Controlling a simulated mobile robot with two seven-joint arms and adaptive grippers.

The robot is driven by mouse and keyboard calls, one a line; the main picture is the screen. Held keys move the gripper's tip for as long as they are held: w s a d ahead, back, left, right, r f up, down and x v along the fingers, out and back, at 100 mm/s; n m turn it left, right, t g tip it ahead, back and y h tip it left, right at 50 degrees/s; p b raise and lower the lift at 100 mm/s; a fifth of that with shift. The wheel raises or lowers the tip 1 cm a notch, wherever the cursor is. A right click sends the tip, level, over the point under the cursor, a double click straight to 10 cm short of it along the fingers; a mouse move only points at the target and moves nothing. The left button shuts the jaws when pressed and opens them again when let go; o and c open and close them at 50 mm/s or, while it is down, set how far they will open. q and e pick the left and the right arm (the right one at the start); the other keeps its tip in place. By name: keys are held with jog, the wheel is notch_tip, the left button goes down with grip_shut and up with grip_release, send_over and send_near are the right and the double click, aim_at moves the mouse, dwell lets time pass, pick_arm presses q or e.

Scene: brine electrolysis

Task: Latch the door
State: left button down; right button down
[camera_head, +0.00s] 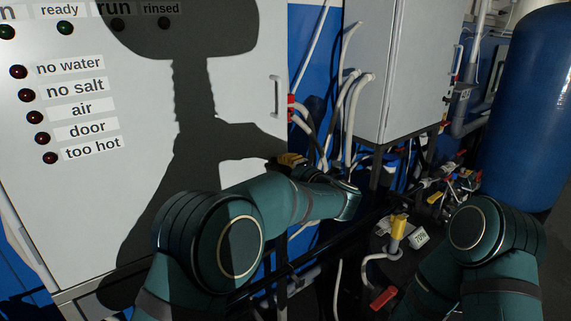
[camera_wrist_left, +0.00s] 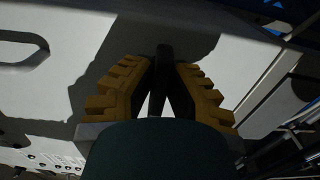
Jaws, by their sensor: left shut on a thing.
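The door is the white cabinet front (camera_head: 235,90) with indicator lamps and labels; a pale bar handle (camera_head: 276,97) sits near its right edge. It also shows as a pale panel in the left wrist view (camera_wrist_left: 60,80). My left gripper (camera_head: 288,160) is at the door's right edge, below the handle. In the left wrist view its yellow fingers (camera_wrist_left: 165,75) close in on a dark, narrow latch piece (camera_wrist_left: 163,58). My arm hides much of this spot in the head view. I cannot tell whether the door is latched. My right gripper is out of view.
A second grey cabinet (camera_head: 365,70) stands to the right, with white hoses (camera_head: 355,105) between the two. A large blue tank (camera_head: 525,105) stands at the far right. Below are pipes, a yellow-topped fitting (camera_head: 398,228) and a small label (camera_head: 420,239).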

pick_arm(q)
jog(key=shift+a, duration=0.1)
dwell(0.4)
jog(key=c, duration=1)
grip_release()
jog(key=v, duration=1.2)
